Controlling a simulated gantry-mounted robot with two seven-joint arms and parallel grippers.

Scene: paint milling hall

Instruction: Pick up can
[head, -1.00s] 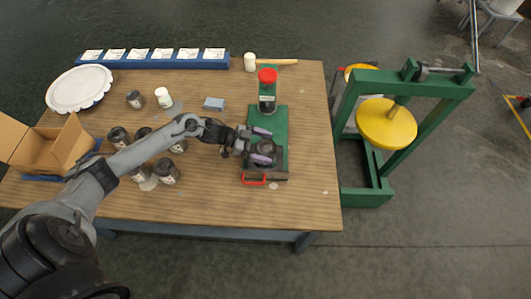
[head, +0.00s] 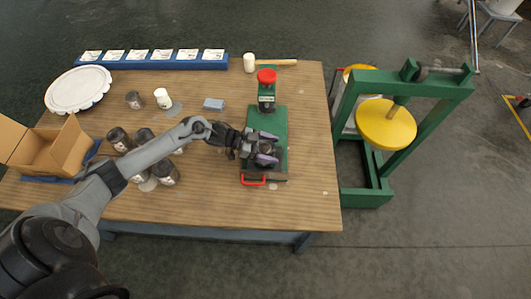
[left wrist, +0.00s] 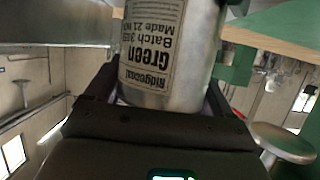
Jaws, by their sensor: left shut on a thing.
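My left gripper (head: 267,147) is over the green press base on the table, shut on a can. In the left wrist view the can (left wrist: 167,55) is a metal cylinder with a pale label that reads "Ridgecoat Green", between the two fingers. In the head view the can (head: 268,149) is mostly hidden by the gripper, and only its dark top shows. I cannot tell whether it still touches the press base. My right gripper is not in view.
The green press (head: 281,116) has a red knob (head: 266,76) behind the gripper and a red handle (head: 253,183) in front. Several dark cans (head: 119,139) stand near the open carton (head: 44,152). A white-headed mallet (head: 250,63) lies behind. The table's right strip is clear.

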